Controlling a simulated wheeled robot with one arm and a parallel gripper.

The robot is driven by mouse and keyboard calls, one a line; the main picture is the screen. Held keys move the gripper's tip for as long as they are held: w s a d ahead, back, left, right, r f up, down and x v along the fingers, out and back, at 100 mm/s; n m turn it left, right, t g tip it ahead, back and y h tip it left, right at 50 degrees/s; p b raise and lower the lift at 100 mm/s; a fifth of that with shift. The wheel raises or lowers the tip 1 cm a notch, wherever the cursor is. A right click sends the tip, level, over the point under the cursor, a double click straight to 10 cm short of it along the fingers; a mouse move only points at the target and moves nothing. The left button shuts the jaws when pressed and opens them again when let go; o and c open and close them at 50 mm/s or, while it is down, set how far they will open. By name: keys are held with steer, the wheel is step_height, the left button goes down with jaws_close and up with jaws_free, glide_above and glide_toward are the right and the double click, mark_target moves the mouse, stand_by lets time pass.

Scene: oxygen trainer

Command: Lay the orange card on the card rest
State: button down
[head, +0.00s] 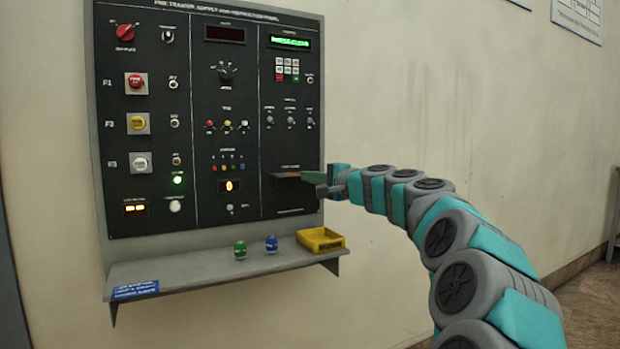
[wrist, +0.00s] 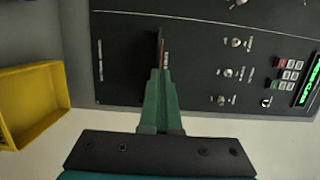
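The orange card (wrist: 161,47) shows edge-on as a thin brownish-orange strip at the tips of my gripper in the wrist view. My gripper (wrist: 160,72) has its green fingers closed together on the card's near end. In the head view the card (head: 287,175) is a small orange-brown strip at a dark ledge low on the panel's right section, which looks like the card rest. My gripper (head: 322,182) reaches it from the right. The card lies at or just over the ledge; I cannot tell whether they touch. The fingers and card largely hide the ledge.
The tray (wrist: 30,105) also shows in the wrist view.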

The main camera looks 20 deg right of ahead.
steer(key=shift+f, duration=0.1)
steer(key=c, duration=1.1)
jaws_free()
steer(key=shift+c, duration=0.2)
steer(key=b+v, duration=0.1)
steer(key=v, duration=1.1)
